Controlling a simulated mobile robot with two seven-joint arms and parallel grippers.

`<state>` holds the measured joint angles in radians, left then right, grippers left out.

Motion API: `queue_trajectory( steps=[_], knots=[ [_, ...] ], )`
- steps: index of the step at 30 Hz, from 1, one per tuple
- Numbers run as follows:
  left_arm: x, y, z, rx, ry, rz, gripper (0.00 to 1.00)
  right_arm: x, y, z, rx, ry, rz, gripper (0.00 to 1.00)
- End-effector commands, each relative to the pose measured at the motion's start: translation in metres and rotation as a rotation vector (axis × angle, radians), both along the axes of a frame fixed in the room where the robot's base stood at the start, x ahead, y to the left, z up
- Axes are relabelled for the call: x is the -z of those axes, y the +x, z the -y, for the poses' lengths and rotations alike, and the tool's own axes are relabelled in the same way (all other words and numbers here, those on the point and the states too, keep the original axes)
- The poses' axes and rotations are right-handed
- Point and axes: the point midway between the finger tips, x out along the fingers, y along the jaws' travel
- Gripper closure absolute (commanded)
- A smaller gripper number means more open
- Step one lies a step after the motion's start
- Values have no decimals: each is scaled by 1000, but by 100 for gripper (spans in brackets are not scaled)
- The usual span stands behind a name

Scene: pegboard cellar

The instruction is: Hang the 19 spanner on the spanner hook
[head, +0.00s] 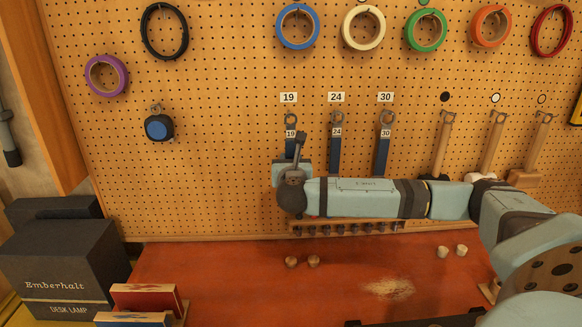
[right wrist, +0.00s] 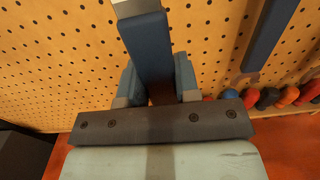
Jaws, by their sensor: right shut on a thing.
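The 19 spanner (head: 290,121), dark blue with a 19 tag, is upright against the pegboard under the 19 label (head: 289,97). Its ring end is level with those of the hung spanners; I cannot tell whether the hook passes through it. My right gripper (head: 291,163) is shut on its handle, hiding the lower part in the head view. In the right wrist view the blue handle (right wrist: 149,48) runs up between the two fingers (right wrist: 158,85). My left gripper is not in view.
The 24 spanner (head: 336,150) and 30 spanner (head: 384,155) hang just to the right. Wooden-handled tools (head: 443,145) hang further right. A low rack (head: 350,228) lies below my right forearm. Tape rolls hang above. The red bench (head: 230,270) is mostly clear near the middle.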

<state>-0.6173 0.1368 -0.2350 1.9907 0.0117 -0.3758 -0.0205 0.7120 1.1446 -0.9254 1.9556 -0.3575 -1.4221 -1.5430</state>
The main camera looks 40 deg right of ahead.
Motion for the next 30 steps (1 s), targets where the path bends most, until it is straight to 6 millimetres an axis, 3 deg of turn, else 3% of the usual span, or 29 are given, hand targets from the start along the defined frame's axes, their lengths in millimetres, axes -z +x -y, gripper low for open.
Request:
queue_trajectory(
  steps=[25, 30],
  knots=[
    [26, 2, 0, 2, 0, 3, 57, 4, 39, 33, 1, 1, 2, 100],
    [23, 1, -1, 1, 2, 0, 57, 7, 45, 38, 0, 0, 1, 100]
  ],
)
